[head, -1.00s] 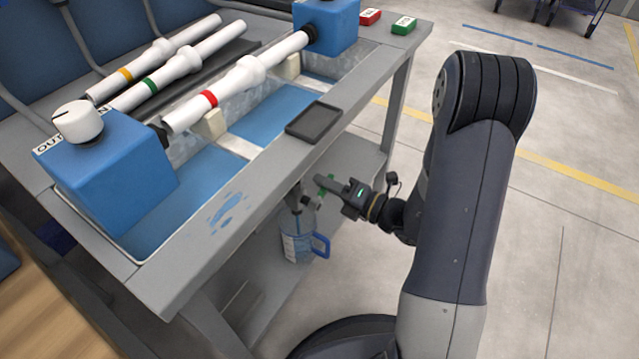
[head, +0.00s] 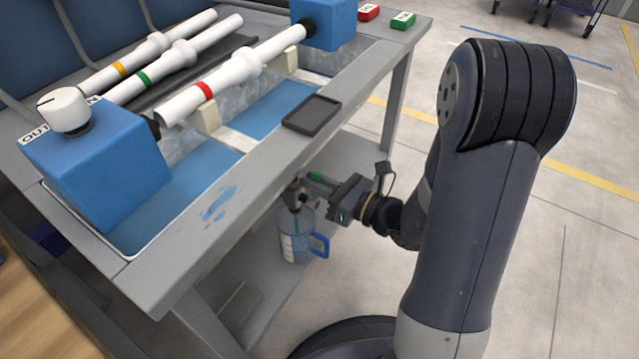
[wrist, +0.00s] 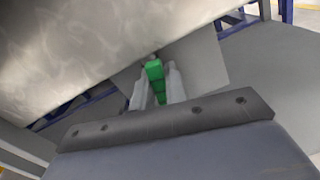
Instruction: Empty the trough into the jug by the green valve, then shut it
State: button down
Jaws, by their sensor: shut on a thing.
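The trough (head: 236,143) is the long basin let into the bench top, with a blue interior; its liquid level is hard to tell. The green valve handle (head: 316,176) is below the bench's front edge, and also shows in the wrist view (wrist: 154,72). My gripper (head: 322,183) is shut on this handle, with one finger on each side of it in the wrist view (wrist: 157,88). The clear jug (head: 293,243) with a blue handle stands upright on the lower shelf under the valve. Blue shows inside it; the outlet's flow cannot be made out.
A white pipe with a red band (head: 205,90) spans the trough between two blue blocks. Two more pipes (head: 140,78) lie behind it. A black tray (head: 311,114) sits on the bench's front rim. Red (head: 369,12) and green (head: 403,20) blocks lie at the far corner.

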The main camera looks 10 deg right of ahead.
jog(key=shift+s+a+n+b, duration=0.25)
jog(key=shift+n+b, duration=0.1)
jog(key=shift+n, duration=0.25)
jog(key=shift+s+a+n+b, duration=0.15)
jog(key=shift+s+n+b, duration=0.15)
jog(key=shift+n, duration=0.3)
jog(key=c, duration=1.4)
grip_release()
jog(key=shift+c, duration=0.2)
jog(key=shift+d, duration=0.1)
jog(key=p+v, duration=0.2)
jog(key=v, duration=0.8)
jog(key=shift+s+d, duration=0.2)
jog(key=shift+s, duration=0.05)
jog(key=shift+w+a, duration=0.1)
jog(key=shift+b+x, duration=1.05)
jog(key=shift+x, duration=4.25)
